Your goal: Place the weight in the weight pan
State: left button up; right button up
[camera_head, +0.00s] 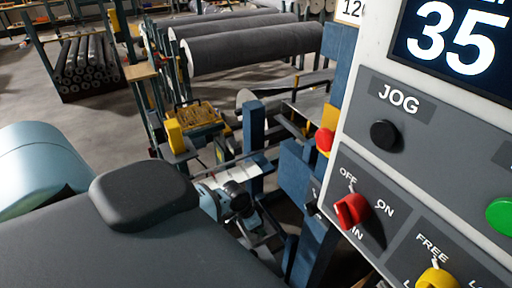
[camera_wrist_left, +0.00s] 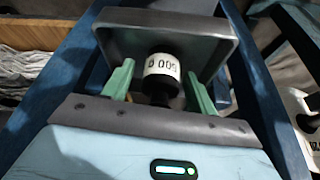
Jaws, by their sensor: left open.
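In the left wrist view, the weight (camera_wrist_left: 161,76) is a small dark cylinder with a white band bearing printed digits. It sits between the two green fingers of my left gripper (camera_wrist_left: 160,68), which is open with a finger on each side of it. A grey, raised-edge metal tray (camera_wrist_left: 165,24), which looks like the weight pan, lies just beyond the weight. I cannot tell whether the weight rests in it or in front of it. In the head view, my arm covers the lower left, and I cannot clearly make out the gripper, weight or pan. My right gripper is not in view.
Blue frame beams (camera_wrist_left: 262,90) run close beside the tray. In the head view, a control panel (camera_head: 420,150) with knobs fills the right side.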

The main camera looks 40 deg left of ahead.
pick_arm(q)
jog(key=shift+a+r, duration=0.1)
jog(key=shift+r, duration=0.3)
jog(key=p+v, duration=0.1)
jog(key=v, duration=1)
jog(key=shift+r+p, duration=0.25)
jog(key=shift+p, duration=0.05)
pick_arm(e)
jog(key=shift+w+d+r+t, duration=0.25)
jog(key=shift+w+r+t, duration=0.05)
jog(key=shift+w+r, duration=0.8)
pick_arm(q)
jog(key=s+d+f+t, duration=0.2)
jog(key=s+d+f, duration=0.5)
jog(key=d+f, duration=0.2)
jog(key=s+d+n+t, duration=0.2)
jog(key=s+d+t, duration=0.1)
jog(key=s+d, duration=0.7)
jog(key=s, duration=0.2)
jog(key=shift+s+d+f+n, duration=0.25)
jog(key=shift+s+f+n, duration=0.05)
jog(key=shift+f+n, duration=0.1)
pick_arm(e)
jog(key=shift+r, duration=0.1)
pick_arm(q)
jog(key=shift+r, duration=0.1)
